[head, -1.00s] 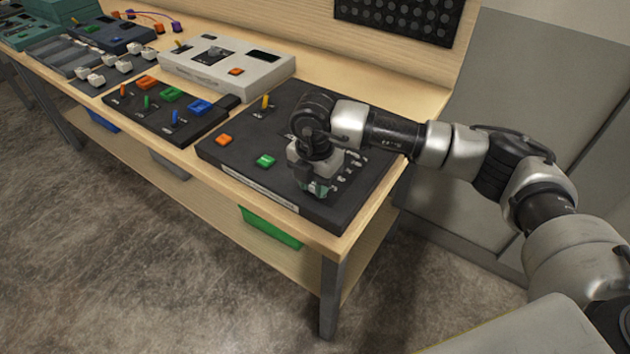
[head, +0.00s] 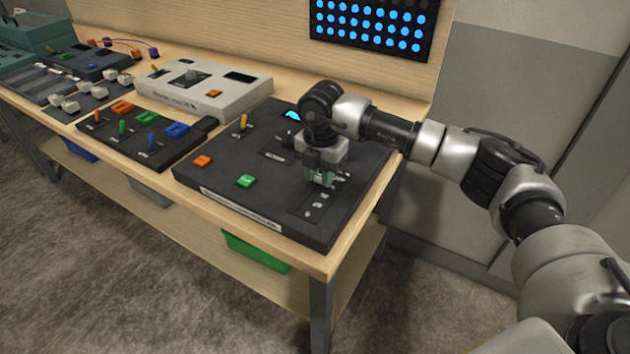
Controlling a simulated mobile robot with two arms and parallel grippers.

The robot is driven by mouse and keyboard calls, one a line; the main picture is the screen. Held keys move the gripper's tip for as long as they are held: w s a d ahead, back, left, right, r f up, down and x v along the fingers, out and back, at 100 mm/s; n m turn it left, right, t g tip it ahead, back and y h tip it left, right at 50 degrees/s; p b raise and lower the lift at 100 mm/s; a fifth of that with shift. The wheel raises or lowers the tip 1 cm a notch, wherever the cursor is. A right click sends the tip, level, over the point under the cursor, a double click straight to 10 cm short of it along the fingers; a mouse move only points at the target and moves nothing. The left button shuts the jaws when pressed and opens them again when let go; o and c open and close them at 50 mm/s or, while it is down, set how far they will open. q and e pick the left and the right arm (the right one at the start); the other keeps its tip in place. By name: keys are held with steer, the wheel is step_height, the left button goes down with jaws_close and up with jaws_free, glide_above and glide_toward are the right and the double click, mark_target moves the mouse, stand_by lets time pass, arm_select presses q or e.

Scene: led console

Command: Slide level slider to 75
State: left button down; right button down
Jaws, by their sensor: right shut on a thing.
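The black console (head: 225,177) lies near the right end of the wooden table. It bears an orange button (head: 202,161), a green button (head: 246,181), a yellow toggle (head: 243,121) and a lit cyan display (head: 292,115), partly hidden by my arm. The slider panel (head: 309,209) with white marks is at the console's right side. My right gripper (head: 321,182) points down over this panel and is shut on the slider knob, which its fingers mostly hide. The level value cannot be read. My left gripper is not in view.
An LED board (head: 370,24) with several lit blue dots hangs on the back panel. A white console (head: 205,90) and a black switch box (head: 150,137) stand to the left. A green bin (head: 256,251) sits on the lower shelf.

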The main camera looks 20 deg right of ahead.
mark_target(320, 177)
steer(key=c, duration=0.9)
jaws_free()
step_height(320, 177, up, 11)
steer(key=shift+f+b, duration=0.1)
steer(key=shift+b, duration=0.55)
